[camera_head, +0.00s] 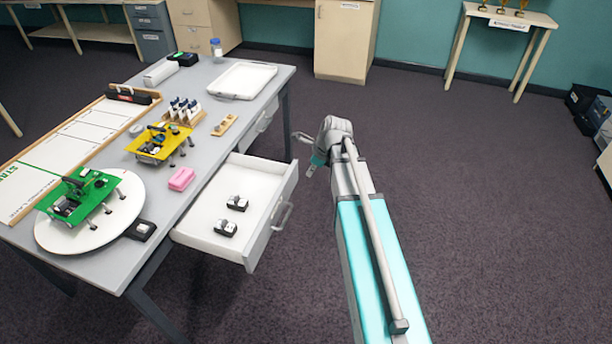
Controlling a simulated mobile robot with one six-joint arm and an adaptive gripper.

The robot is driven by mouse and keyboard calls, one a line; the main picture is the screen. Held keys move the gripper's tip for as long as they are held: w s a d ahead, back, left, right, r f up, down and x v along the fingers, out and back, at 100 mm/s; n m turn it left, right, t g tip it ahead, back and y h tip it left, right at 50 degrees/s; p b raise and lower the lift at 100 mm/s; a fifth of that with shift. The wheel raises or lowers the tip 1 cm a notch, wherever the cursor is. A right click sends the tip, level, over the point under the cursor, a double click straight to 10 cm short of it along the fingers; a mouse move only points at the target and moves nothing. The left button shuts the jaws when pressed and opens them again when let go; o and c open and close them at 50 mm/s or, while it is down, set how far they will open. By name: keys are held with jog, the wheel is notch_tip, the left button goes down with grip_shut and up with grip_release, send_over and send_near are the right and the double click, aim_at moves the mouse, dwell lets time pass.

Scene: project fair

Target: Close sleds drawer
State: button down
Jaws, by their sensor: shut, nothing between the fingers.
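A white drawer (207,192) is pulled out from under the grey table (196,97), on the table's near right side. Two small black-and-white items (237,202) lie in it. Its front panel (265,235) faces right and carries a bar handle (282,215). I cannot read any label on the drawer. My gripper (307,154) is shut and empty. In the picture it appears to the right of the drawer's far front corner and does not appear to touch it.
A second drawer (262,121) farther along the same table side is shut. On the table stand a green sled-like model (85,195), a yellow one (160,142), a pink block (181,178) and a white tray (241,80). The carpet (470,210) to the right is clear.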

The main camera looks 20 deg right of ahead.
jog(key=b, duration=0.9)
send_near(285, 193)
jog(key=shift+s+d+f, duration=0.8)
jog(key=shift+f, duration=1.45)
jog(key=shift+w+a+r, duration=0.1)
jog(key=shift+w+a, duration=0.5)
jog(key=shift+a, duration=0.2)
jog(key=shift+w+a+r, duration=0.1)
jog(key=shift+w+a, duration=0.5)
jog(key=shift+a, duration=0.2)
jog(key=shift+w, duration=0.15)
